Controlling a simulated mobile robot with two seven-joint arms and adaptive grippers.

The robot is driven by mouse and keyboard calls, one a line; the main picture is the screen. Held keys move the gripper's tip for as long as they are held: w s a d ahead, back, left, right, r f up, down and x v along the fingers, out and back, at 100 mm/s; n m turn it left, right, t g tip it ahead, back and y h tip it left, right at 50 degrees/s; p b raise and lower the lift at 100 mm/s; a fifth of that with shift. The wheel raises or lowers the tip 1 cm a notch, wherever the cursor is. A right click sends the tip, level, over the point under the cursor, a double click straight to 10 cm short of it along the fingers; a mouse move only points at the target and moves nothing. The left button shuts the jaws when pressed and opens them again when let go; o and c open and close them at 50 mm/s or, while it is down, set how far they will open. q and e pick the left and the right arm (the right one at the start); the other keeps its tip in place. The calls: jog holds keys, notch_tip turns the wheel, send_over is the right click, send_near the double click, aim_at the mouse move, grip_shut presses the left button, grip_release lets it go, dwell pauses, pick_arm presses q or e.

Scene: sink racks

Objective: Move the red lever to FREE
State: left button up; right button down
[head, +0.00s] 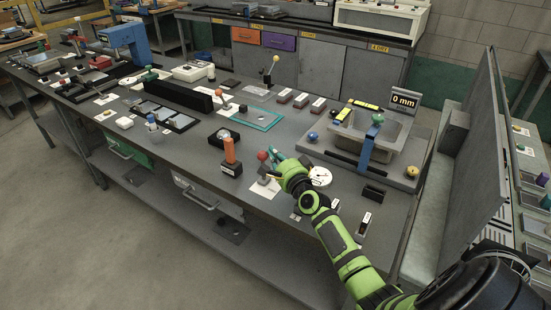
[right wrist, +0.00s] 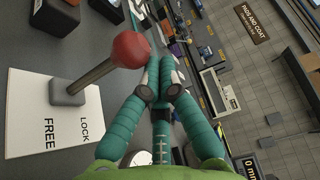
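The red lever has a round red knob (right wrist: 130,49) on a grey stick, rising from a dark block (right wrist: 68,95). In the head view its red knob (head: 262,155) shows just left of my right gripper (head: 274,159). A white card (right wrist: 30,110) beside the block reads LOCK and FREE, with LOCK nearer my gripper in the right wrist view. In that view the stick slants toward the upper right; its true tilt is hard to tell. My right gripper (right wrist: 160,65) has its teal fingertips together, empty, close beside the knob. Contact is unclear. My left gripper is not in view.
An orange-handled device (head: 229,150) stands left of the lever. A white round dial (head: 320,176) lies right of my gripper. A blue-post gauge fixture (head: 371,140) and a 0 mm display (head: 403,100) stand farther right. A teal frame (head: 262,126) lies behind.

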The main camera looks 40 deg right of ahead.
aim_at(265, 158)
jog(key=a+n+b, duration=0.1)
jog(key=b, duration=0.1)
jog(key=s+a+f+n+t+b, duration=0.1)
jog(key=a+b, duration=0.1)
jog(key=b, duration=0.1)
jog(key=shift+s, duration=0.15)
jog(key=shift+s+a+r+n+t+b, duration=0.15)
jog(key=shift+a+n+t+b, duration=0.1)
jog(key=shift+n+b, duration=0.3)
jog(key=shift+w+a+r+n+t+b, duration=0.1)
jog(key=shift+n+t+b, duration=0.15)
jog(key=shift+n+b, duration=0.3)
jog(key=shift+s, duration=0.1)
jog(key=v, duration=1.2)
jog(key=shift+d, duration=0.2)
jog(key=shift+a+y, duration=0.1)
jog(key=shift+y, duration=0.3)
